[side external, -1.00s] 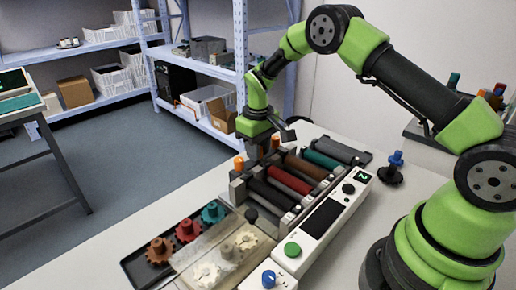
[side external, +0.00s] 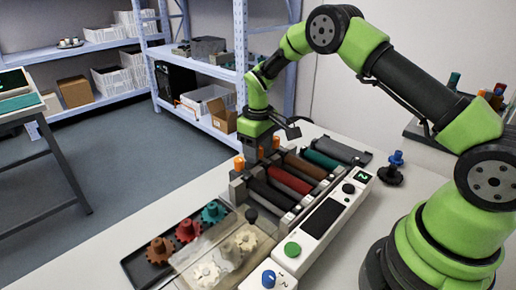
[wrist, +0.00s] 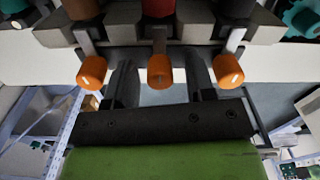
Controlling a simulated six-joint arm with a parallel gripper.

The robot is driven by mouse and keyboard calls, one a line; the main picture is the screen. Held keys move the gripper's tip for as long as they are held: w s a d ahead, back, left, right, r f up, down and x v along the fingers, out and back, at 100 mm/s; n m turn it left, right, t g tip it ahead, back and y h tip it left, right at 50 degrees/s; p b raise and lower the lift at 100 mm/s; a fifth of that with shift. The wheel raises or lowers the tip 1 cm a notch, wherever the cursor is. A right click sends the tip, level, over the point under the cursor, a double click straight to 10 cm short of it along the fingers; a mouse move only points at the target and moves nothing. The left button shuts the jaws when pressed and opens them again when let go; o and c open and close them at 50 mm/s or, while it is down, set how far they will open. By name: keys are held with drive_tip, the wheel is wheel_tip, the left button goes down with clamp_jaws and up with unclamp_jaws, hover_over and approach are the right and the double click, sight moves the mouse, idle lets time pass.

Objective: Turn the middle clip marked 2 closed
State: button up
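Three orange clips stand in a row in the wrist view: a left one (wrist: 92,72), a middle one (wrist: 160,72) and a right one (wrist: 229,70). No number marks are readable on them. My gripper (wrist: 160,80) is open, with one dark finger on each side of the middle clip. Gaps show between the fingers and that clip, so it does not look gripped. In the side external view my gripper (side external: 261,152) is low at the far end of the roller unit. Two clips show there, one at the left (side external: 239,162) and one at the right (side external: 276,142); the middle one is hidden.
The unit holds black, red (side external: 290,180), brown and teal rollers. A white control panel (side external: 325,215) runs along its near side. A gear tray (side external: 140,266) and a translucent cover (side external: 190,258) lie at the front left. A blue-topped black knob (side external: 391,175) stands at the right.

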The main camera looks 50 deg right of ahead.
wheel_tip(320, 180, up, 10)
idle(0.7)
drive_tip(key=shift+r, duration=0.2)
drive_tip(key=s+a+r+m+t, duration=0.3)
drive_tip(key=s+a+r, duration=0.1)
drive_tip(key=s+r, duration=0.85)
drive_tip(key=s+a+r+m+t+y, duration=0.1)
drive_tip(key=s+a+m+t+y, duration=0.1)
drive_tip(key=s, duration=1.1)
drive_tip(key=shift+a+r+m+t, duration=0.2)
drive_tip(key=shift+a+m+t, duration=0.25)
drive_tip(key=shift+t, duration=0.65)
